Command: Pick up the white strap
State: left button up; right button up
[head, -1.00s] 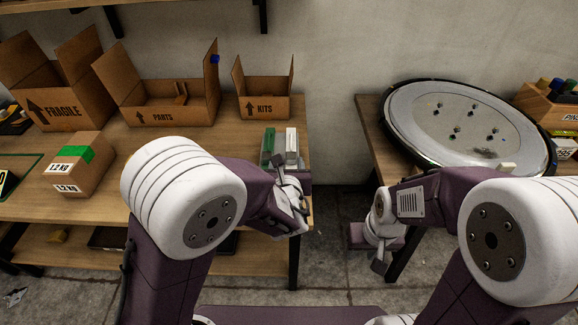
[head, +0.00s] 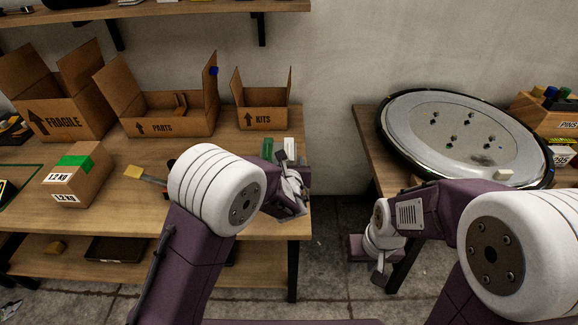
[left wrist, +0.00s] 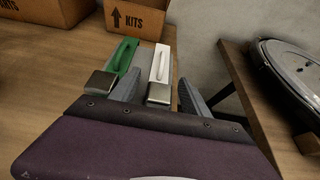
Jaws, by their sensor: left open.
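The white strap (left wrist: 160,62) lies on the wooden table in front of the KITS box, with a metal buckle at its near end. In the head view its white end (head: 290,146) shows just beyond my left gripper (head: 290,172). A green strap (left wrist: 123,58) lies beside it on the left. In the left wrist view my left gripper (left wrist: 158,92) is open, with the white strap's near end between its fingers; I cannot tell whether they touch it. My right gripper (head: 380,262) hangs low beside the right table, and its jaws are not clear.
The KITS box (head: 263,118) stands behind the straps, with the PARTS box (head: 170,122) to its left. A taped carton (head: 75,175) sits further left. A large round disc (head: 460,140) rests on the right table, across a gap.

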pick_arm(q)
grip_shut()
jog(key=shift+r, duration=0.15)
jog(key=r+p, duration=0.1)
jog(key=r, duration=0.1)
jog(key=d+r, duration=0.1)
jog(key=r, duration=0.2)
jog(key=shift+s+p, duration=0.2)
jog(key=shift+p, duration=0.2)
jog(key=s+d+r+p, duration=0.3)
jog(key=s+d+r, duration=0.1)
jog(key=d, duration=0.6)
jog(key=shift+r, duration=0.85)
